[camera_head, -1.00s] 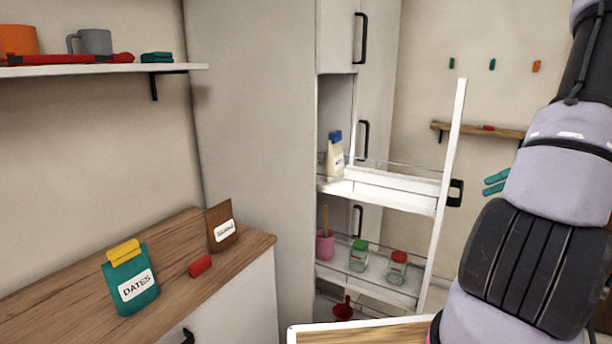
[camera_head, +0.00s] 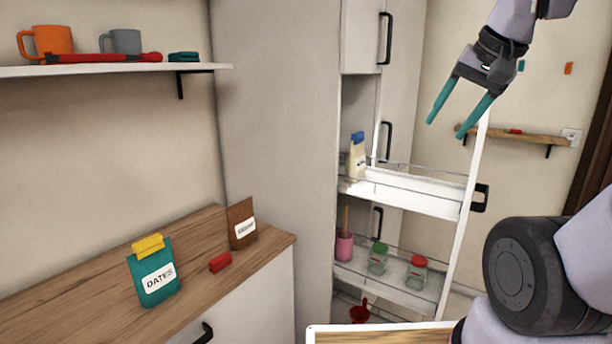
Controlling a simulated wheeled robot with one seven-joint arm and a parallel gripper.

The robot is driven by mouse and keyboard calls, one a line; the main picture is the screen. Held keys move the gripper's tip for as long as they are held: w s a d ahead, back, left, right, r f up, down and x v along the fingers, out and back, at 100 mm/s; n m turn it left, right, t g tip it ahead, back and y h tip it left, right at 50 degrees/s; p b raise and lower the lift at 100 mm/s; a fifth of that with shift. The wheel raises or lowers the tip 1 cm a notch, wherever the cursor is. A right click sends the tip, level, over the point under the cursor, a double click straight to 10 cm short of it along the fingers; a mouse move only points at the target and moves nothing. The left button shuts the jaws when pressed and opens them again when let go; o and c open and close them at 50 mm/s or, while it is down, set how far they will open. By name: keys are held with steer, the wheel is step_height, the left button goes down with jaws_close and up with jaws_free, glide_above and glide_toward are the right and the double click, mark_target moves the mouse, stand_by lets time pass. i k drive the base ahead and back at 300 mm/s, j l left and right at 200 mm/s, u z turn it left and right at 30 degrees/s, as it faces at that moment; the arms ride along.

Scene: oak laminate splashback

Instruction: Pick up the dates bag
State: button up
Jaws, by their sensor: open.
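The dates bag (camera_head: 153,285) is teal with a white DATES label and a yellow clip (camera_head: 148,243) across its top. It stands upright on the wooden counter (camera_head: 60,302) at the lower left. My gripper (camera_head: 459,109) is at the upper right, in front of the pull-out larder. Its two teal fingers are spread apart, point down and to the left, and hold nothing. It is well apart from the bag.
A brown bag (camera_head: 241,225) and a red clip (camera_head: 220,262) are on the counter right of the dates bag. A shelf (camera_head: 120,70) with mugs hangs above. The pull-out larder (camera_head: 415,198) stands open with a bag and jars.

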mark_target(155, 277)
steer(key=i+l, duration=0.1)
steer(key=l, duration=0.35)
steer(key=i+l+z, duration=0.1)
steer(key=l, duration=0.3)
steer(key=i+l, duration=0.2)
steer(key=l, duration=0.2)
steer(key=j+u, duration=0.1)
steer(key=u, duration=0.15)
steer(key=l+u, duration=0.1)
steer(key=u, duration=1.7)
steer(key=i+j+z, duration=0.15)
steer(key=j, duration=0.3)
steer(key=i+j+z, duration=0.15)
steer(key=j, duration=0.3)
steer(key=i+j+z, duration=0.15)
steer(key=j, duration=0.3)
steer(key=i+j+z, duration=0.15)
steer(key=j, duration=0.35)
steer(key=i+j+z, duration=0.1)
steer(key=j, duration=0.4)
steer(key=i+l+z, duration=0.15)
steer(key=i+l, duration=0.05)
